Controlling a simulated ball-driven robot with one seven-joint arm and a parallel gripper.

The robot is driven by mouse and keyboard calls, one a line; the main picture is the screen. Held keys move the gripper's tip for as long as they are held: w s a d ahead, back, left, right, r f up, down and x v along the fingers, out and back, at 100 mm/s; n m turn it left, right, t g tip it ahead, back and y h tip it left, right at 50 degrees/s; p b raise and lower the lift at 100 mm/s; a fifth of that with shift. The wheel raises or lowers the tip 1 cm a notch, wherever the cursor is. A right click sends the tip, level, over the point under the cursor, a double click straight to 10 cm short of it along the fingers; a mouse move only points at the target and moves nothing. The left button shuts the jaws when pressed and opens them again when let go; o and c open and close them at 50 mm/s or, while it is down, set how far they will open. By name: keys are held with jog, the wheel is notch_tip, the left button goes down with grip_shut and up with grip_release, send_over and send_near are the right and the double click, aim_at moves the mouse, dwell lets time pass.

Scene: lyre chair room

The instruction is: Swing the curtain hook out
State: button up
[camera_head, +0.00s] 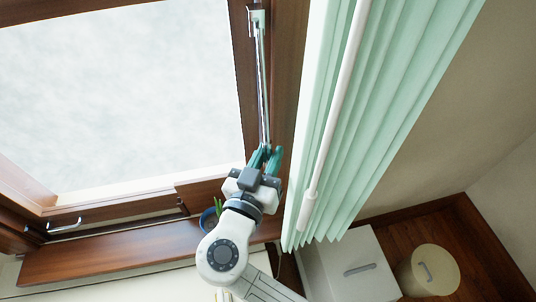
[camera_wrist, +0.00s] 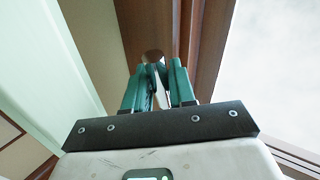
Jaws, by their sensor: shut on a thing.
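The curtain hook (camera_head: 262,85) is a long, thin metal rod hanging along the wooden window frame post from a small bracket (camera_head: 256,16) near the top. My gripper (camera_head: 265,152) has teal fingers and is shut on the hook's lower end. In the wrist view the two fingertips (camera_wrist: 158,68) are close together, with a small pale piece (camera_wrist: 153,55) at their tips. The fingers hide the part of the hook between them.
A pale green pleated curtain (camera_head: 385,110) with a white wand (camera_head: 335,105) hangs close to the right. The window (camera_head: 120,95) is at left above a wooden sill (camera_head: 110,250). A potted plant (camera_head: 209,219) stands beside my wrist. A white cabinet (camera_head: 350,270) and a cream bin (camera_head: 428,270) are below right.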

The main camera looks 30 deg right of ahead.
grip_shut()
jog(key=shift+s+a+r+p, duration=0.1)
jog(key=shift+s+r+p, duration=0.1)
jog(key=shift+r+p, duration=0.1)
jog(key=shift+s+a+r+n+g+y+p, duration=0.1)
jog(key=shift+s+a+n+g+y+p, duration=0.15)
jog(key=shift+s+p, duration=0.3)
jog(key=shift+s+a+r+n+g+y+p, duration=0.15)
jog(key=shift+s+y+p, duration=0.15)
jog(key=shift+s, duration=0.35)
jog(key=o, duration=0.8)
grip_release()
jog(key=shift+c, duration=0.2)
jog(key=shift+f, duration=0.1)
